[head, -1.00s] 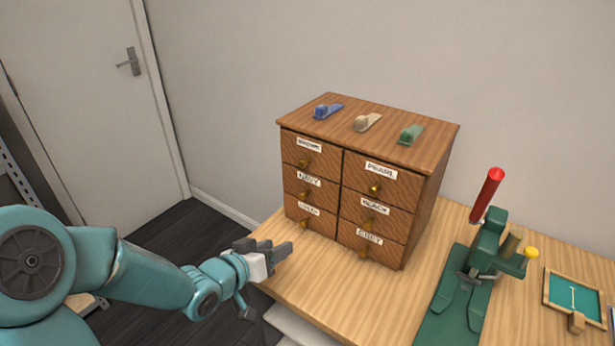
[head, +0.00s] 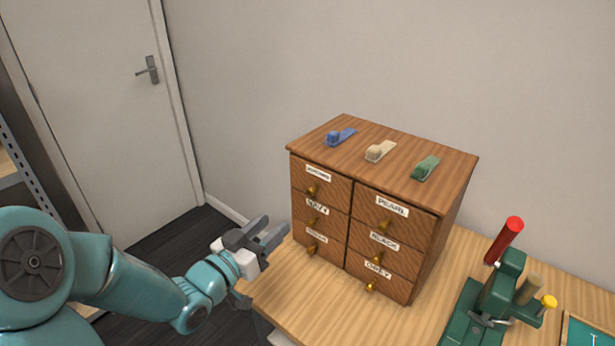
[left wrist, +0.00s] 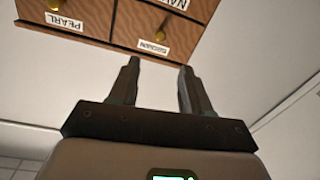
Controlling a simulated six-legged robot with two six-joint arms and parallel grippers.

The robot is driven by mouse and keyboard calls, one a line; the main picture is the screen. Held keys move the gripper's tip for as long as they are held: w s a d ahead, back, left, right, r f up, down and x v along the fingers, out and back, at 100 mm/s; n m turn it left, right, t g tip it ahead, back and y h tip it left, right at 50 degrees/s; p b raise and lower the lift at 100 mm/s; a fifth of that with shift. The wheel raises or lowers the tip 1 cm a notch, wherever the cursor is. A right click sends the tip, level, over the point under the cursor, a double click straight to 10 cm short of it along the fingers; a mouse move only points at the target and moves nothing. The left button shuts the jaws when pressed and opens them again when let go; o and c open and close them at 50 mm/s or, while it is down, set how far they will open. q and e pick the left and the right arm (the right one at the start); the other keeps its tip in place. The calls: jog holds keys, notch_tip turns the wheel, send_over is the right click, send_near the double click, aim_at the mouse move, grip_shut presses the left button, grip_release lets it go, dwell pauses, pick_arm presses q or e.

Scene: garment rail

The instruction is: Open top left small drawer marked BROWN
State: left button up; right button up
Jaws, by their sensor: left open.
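The wooden cabinet (head: 455,215) stands on the table with two columns of small drawers. The top left drawer, marked BROWN (head: 326,184), is shut and has a brass knob (head: 312,190). In the left wrist view the cabinet appears upside down, with the BROWN label (left wrist: 152,46) beyond the fingertips and the PEARL label (left wrist: 64,21) to its left. My left gripper (head: 276,230) is open and empty, left of the cabinet's front and apart from it. Its two spread fingers show in the left wrist view (left wrist: 158,76). My right gripper is out of view.
Blue (head: 341,137), beige (head: 380,150) and green (head: 426,168) clip-like objects lie on the cabinet top. A green device with a red handle (head: 504,240) stands to the right on the wooden table (head: 300,290). A door (head: 100,100) is at the far left.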

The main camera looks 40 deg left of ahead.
aim_at(309, 193)
pick_arm(q)
jog(key=w+p, duration=0.4)
jog(key=w, duration=0.9)
jog(key=shift+w, duration=0.15)
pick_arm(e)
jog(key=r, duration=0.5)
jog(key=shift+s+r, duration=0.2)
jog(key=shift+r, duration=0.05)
pick_arm(q)
jog(key=shift+c, duration=0.3)
grip_shut()
